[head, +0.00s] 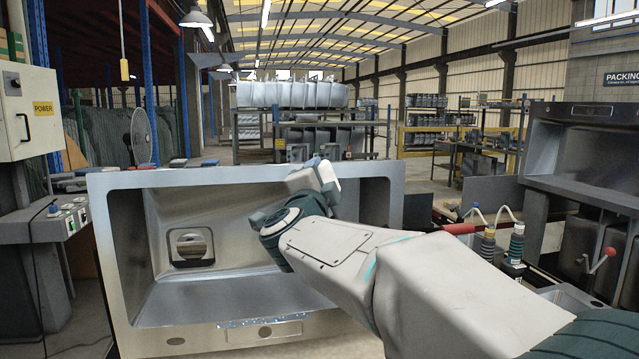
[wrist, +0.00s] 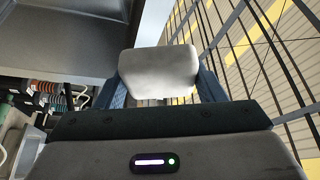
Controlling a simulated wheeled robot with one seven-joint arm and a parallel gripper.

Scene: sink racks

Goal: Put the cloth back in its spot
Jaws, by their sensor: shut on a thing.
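My gripper (wrist: 158,82) is shut on a pale grey-white padded piece, the cloth (wrist: 158,70), which sits between its two blue fingers in the wrist view. In the head view my gripper (head: 312,182) is at the upper right part of the steel sink (head: 128,180), near its top rim. A pale piece at the fingers (head: 329,172) looks like the same cloth. My arm hides the lower right of the sink. I cannot make out the cloth's spot.
The sink stands on its side, its open basin facing me. A control box (head: 48,222) stands at the left. Bottles (head: 488,245) and a red-handled fixture (head: 598,262) are at the right, below another steel sink (head: 560,150). Small tools lie behind the sink's top left edge.

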